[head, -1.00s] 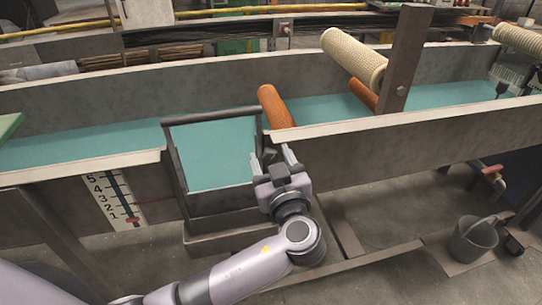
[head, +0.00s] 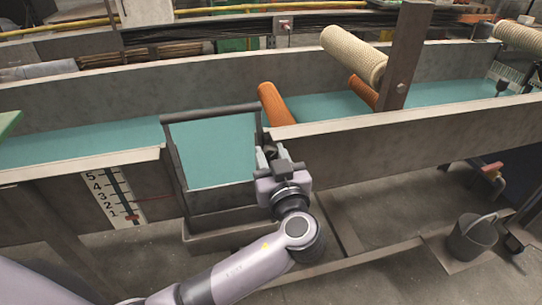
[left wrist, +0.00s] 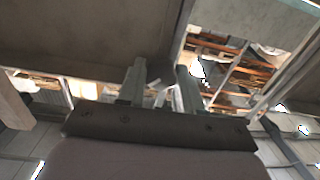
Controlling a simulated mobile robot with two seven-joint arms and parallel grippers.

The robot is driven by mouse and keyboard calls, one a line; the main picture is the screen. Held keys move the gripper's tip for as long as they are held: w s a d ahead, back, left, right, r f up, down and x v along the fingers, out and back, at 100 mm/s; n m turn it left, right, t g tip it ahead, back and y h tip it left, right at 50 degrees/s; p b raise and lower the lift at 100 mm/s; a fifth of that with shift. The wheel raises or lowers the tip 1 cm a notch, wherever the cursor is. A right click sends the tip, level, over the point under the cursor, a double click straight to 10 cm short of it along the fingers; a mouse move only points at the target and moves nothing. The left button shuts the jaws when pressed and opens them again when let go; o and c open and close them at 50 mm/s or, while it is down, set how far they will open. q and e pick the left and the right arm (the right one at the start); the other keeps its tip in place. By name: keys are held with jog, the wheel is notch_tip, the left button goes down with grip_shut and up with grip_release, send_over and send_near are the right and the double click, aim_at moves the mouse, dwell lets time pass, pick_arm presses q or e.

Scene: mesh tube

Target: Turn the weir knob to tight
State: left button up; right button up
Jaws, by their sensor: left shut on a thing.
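My left gripper (head: 268,154) is at the near wall of the water channel, beside the right post of the weir frame (head: 211,112). Its fingers are closed on a small dark part there, which I take to be the weir knob. The fingers and gripper body hide most of the knob, so its angle cannot be read. In the left wrist view the gripper fingers (left wrist: 161,88) point up toward the channel's underside, and what lies between them is unclear. My right gripper is not in view.
A level scale (head: 116,199) with a red marker is on the near wall, left of the weir. Orange rollers (head: 276,104) and a cream mesh roller (head: 354,55) lie over the teal water. A grey bucket (head: 472,240) stands on the floor at right.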

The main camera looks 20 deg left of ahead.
pick_arm(q)
jog(key=m, duration=0.5)
dwell(0.6)
jog(key=o, duration=1)
